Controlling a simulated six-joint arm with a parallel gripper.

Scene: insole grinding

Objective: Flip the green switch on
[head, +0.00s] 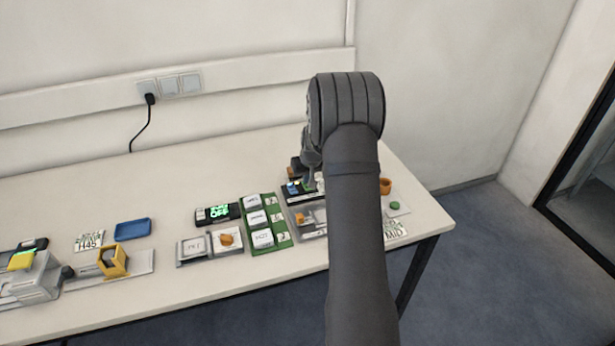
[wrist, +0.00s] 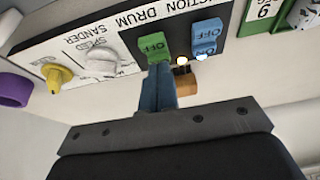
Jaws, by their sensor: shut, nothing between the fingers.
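The green switch (wrist: 154,46) sits on a black and white control panel (wrist: 110,37) in the wrist view, and its label reads OFF. My gripper (wrist: 160,70) is shut and empty, its blue-grey fingers at the switch's lower edge. I cannot tell whether they touch it or are just short of it. In the head view my gripper (head: 309,186) is down at the panel, and my arm hides much of that area.
A yellow knob (wrist: 55,76) and a white speed knob (wrist: 101,62) stand left of the green switch. Two small lamps glow near the blue switch.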

